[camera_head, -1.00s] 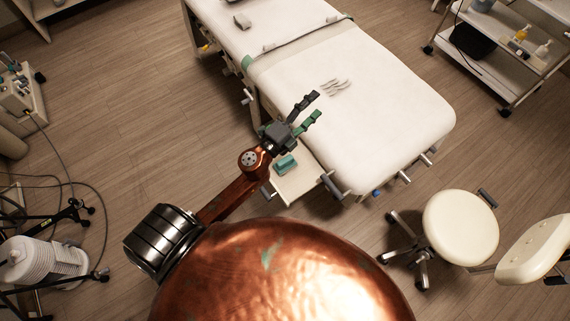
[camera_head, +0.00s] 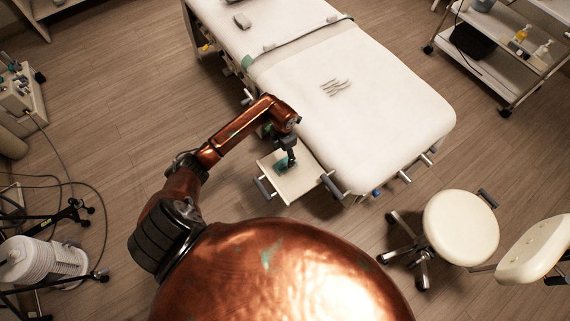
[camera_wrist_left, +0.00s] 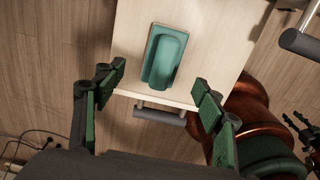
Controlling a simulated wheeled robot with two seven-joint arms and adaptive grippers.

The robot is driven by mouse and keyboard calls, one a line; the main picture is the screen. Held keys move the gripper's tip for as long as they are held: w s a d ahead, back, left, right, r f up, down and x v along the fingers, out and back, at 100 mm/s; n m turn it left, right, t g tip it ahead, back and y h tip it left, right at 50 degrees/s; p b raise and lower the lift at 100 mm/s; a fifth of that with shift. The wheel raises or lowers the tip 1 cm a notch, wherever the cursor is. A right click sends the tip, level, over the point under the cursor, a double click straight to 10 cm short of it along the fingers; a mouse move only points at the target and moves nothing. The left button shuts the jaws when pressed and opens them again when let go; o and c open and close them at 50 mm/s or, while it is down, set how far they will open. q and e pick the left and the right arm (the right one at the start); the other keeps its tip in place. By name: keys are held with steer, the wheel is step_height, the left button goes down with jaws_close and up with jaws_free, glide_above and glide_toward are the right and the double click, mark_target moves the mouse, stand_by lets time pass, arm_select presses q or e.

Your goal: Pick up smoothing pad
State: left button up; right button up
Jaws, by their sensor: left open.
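The smoothing pad is a teal block with a rounded raised handle. In the left wrist view the smoothing pad (camera_wrist_left: 165,57) lies on a pale wooden tray, ahead of and between my open left fingers (camera_wrist_left: 157,100). In the head view the smoothing pad (camera_head: 281,168) is partly hidden by my left gripper (camera_head: 288,158), which points down over the tray. The left jaws are empty, with the pad beyond the fingertips.
The small tray (camera_head: 297,186) with grey handles juts out beside the white treatment bed (camera_head: 350,110). Thin strips (camera_head: 335,87) lie on the bed. A round stool (camera_head: 460,228) stands right, a trolley (camera_head: 500,60) at upper right. Cables lie on the floor at left.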

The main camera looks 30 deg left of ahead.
mark_target(285, 159)
arm_select(q)
steer(key=f, duration=0.4)
steer(key=f+b, duration=0.1)
steer(key=f, duration=0.2)
steer(key=shift+w+d+f, duration=0.1)
steer(key=shift+w+d, duration=0.05)
steer(key=shift+d, duration=0.1)
steer(key=c, duration=1.3)
steer(key=shift+c, duration=0.2)
step_height(285, 159, up, 3)
steer(key=shift+a, duration=0.1)
steer(key=w+r, duration=0.1)
steer(key=r, duration=0.1)
steer(key=w+r, duration=0.4)
steer(key=shift+d, duration=0.25)
steer(key=w+r, duration=0.4)
steer(key=w, duration=0.5)
steer(key=shift+d+b, duration=0.4)
